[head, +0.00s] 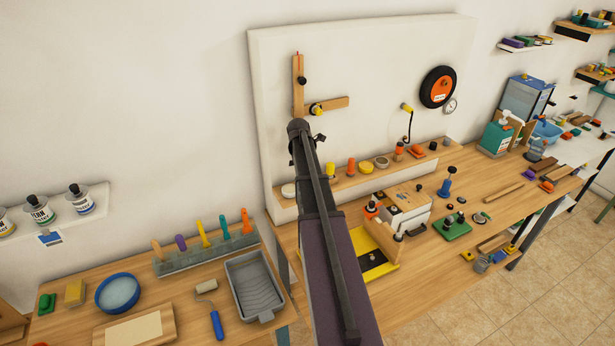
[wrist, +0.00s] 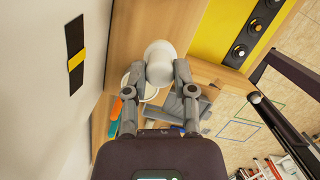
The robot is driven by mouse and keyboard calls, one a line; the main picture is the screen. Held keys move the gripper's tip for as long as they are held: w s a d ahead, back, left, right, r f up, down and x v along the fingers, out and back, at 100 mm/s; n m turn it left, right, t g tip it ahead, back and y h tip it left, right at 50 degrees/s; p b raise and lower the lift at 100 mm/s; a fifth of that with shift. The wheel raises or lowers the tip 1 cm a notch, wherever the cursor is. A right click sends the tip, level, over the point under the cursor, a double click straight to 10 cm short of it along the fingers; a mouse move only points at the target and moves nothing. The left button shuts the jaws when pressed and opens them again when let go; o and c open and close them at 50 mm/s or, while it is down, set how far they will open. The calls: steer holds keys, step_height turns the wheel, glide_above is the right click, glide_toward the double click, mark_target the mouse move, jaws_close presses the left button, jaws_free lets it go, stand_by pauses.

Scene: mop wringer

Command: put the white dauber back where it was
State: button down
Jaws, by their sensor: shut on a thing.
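The white dauber (wrist: 160,60) sits between the fingertips of my gripper (wrist: 158,72) in the wrist view. It has a rounded white body. My gripper is shut on it, one finger on each side. Behind the dauber is a bare wooden surface; I cannot tell whether it touches that surface. In the head view my arm reaches up toward the white wall panel (head: 370,60), and the arm hides the fingertips and the dauber.
A wooden ledge (head: 310,200) on the panel holds several small items, with a white round piece (head: 288,190) at its left end. A yellow plate (head: 382,268) lies on the bench right of my arm. A grey paint tray (head: 255,287) is lower left.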

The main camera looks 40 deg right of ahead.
steer(key=shift+w+d+f, duration=0.1)
steer(key=shift+w+d, duration=0.35)
steer(key=b+x, duration=0.1)
steer(key=b, duration=0.1)
steer(key=b+x, duration=0.1)
steer(key=x, duration=0.1)
steer(key=shift+a+f+b, duration=0.25)
steer(key=shift+f+b, duration=0.1)
steer(key=shift+f, duration=0.1)
steer(key=shift+c, duration=2.2)
jaws_free()
steer(key=shift+r, duration=0.25)
steer(key=p+v, duration=0.7)
steer(key=shift+r, duration=0.2)
steer(key=shift+a, duration=0.1)
